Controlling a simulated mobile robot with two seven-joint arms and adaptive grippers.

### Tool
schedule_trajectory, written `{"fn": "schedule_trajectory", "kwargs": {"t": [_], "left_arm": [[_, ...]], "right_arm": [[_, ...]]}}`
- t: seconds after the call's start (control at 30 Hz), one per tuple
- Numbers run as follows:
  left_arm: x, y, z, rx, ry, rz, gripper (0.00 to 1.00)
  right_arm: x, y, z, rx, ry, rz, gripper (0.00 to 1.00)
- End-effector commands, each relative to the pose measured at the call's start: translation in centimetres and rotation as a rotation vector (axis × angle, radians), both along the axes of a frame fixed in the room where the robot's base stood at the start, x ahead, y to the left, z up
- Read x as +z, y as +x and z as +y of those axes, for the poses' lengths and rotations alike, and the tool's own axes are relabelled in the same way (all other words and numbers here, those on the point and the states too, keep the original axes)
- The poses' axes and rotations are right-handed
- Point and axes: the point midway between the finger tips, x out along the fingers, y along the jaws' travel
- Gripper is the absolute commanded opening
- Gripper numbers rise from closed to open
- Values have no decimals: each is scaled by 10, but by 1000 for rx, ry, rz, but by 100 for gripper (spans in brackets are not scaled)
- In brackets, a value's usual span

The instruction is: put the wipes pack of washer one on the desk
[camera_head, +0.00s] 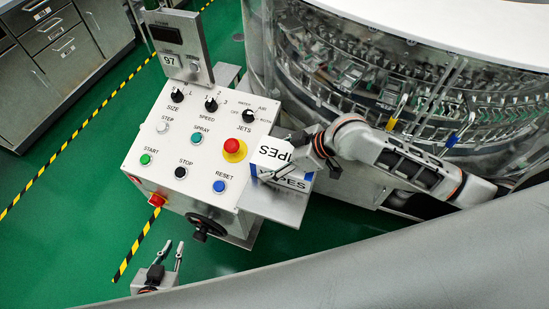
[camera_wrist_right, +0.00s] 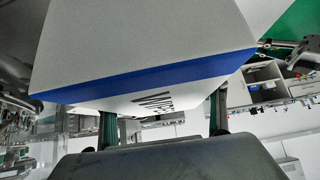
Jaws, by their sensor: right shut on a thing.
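The wipes pack (camera_head: 272,152) is a white box with blue bands and dark lettering. It is at the right edge of the control panel, over a small metal shelf (camera_head: 288,208). My right gripper (camera_head: 300,160) is shut on the pack; in the right wrist view the pack (camera_wrist_right: 150,35) fills the upper middle between the two fingers. I cannot tell whether the pack touches the shelf. My left gripper (camera_head: 173,253) is open and empty, low in the head view, in front of the control panel.
The control panel (camera_head: 160,145) has knobs, buttons and a red emergency stop (camera_head: 232,146). A handwheel (camera_head: 205,228) sticks out below it. The round glass washer (camera_head: 400,80) stands behind my right arm. Grey drawer cabinets (camera_head: 60,50) stand at upper left. Green floor is open at left.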

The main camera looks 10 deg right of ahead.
Motion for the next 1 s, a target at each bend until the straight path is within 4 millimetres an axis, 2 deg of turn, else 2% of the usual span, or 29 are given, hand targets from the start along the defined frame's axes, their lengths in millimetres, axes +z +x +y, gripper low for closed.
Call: {"fn": "schedule_trajectory", "kwargs": {"t": [0.17, 0.2, 0.27, 0.7, 0.87, 1.0], "left_arm": [[-1, 0, 1, 1, 1, 2, 15], [-1, 0, 1, 2, 2, 1, 15], [-1, 0, 1, 2, 2, 1, 15], [-2, 0, 2, 2, 2, 2, 15], [-3, 0, 1, 2, 1, 2, 15], [-2, 0, 0, 1, -1, 1, 15]], "right_arm": [[-1, 0, 0, 0, 1, -1, 35], [-2, 0, 0, 0, 0, 0, 75], [-1, 0, 0, 0, 0, 0, 87], [3, -1, -3, -1, 0, -1, 87], [20, -10, -17, 1, -4, -3, 87], [41, -21, -34, 1, -4, -3, 87]]}}
